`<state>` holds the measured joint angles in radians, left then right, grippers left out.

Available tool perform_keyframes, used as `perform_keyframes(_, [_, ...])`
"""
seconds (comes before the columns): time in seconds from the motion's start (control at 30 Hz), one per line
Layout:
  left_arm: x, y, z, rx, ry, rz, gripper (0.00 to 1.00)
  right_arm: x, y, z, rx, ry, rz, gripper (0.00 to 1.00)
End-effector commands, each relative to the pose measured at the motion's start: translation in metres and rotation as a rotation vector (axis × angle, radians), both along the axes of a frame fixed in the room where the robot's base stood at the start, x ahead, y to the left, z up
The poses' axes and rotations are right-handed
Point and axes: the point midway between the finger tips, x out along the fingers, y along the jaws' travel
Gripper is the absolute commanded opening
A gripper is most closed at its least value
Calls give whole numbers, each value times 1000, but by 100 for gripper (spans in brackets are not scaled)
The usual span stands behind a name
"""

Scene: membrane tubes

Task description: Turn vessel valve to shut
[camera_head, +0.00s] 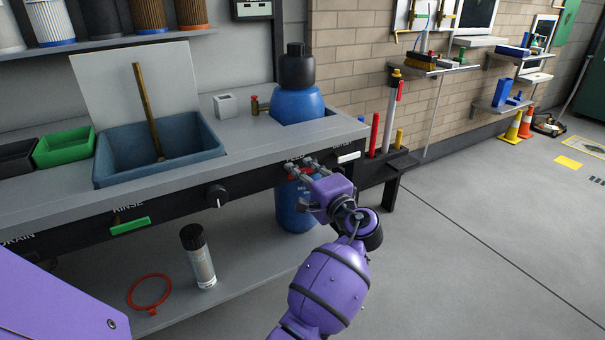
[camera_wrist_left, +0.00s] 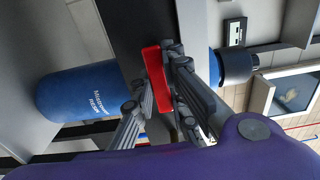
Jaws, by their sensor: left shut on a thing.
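A red lever handle, the vessel valve (camera_wrist_left: 157,80), sits on the dark front panel of the bench. In the head view only small red parts of it show behind my fingers. My left gripper (camera_head: 301,169) is at the panel in front of the blue vessel, and its fingers are shut on the red handle. In the wrist view the left gripper (camera_wrist_left: 158,88) has fingers on both sides of the handle. The blue vessel (camera_head: 297,103) with a black cap stands through the bench top, its lower part showing below. The label above the handle is mostly hidden. My right gripper is not in view.
A green handle (camera_head: 130,225) under RINSE, a black knob (camera_head: 216,196) and a white handle (camera_head: 348,157) are also on the panel. A spray can (camera_head: 198,258) and a red ring (camera_head: 149,293) are on the lower shelf.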

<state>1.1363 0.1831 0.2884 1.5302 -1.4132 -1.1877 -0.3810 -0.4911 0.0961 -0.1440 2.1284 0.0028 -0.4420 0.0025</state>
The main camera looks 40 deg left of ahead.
Motion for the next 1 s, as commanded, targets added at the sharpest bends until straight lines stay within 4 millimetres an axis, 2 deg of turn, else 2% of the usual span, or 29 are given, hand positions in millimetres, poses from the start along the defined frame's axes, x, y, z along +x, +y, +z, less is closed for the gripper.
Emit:
perform_keyframes(0.37, [0, -1, -1, -5, -5, -1, 0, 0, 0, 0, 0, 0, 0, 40])
perform_keyframes(0.4, [0, -1, 0, -5, -6, -1, 18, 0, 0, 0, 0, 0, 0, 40])
perform_keyframes(0.5, [0, -1, 0, -5, -6, -1, 31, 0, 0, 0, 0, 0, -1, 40])
perform_keyframes(0.53, [0, 0, 0, -4, -5, 0, 33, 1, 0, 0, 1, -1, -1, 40])
perform_keyframes(1.0, [0, 0, 0, 2, 6, 0, 33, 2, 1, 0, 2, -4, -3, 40])
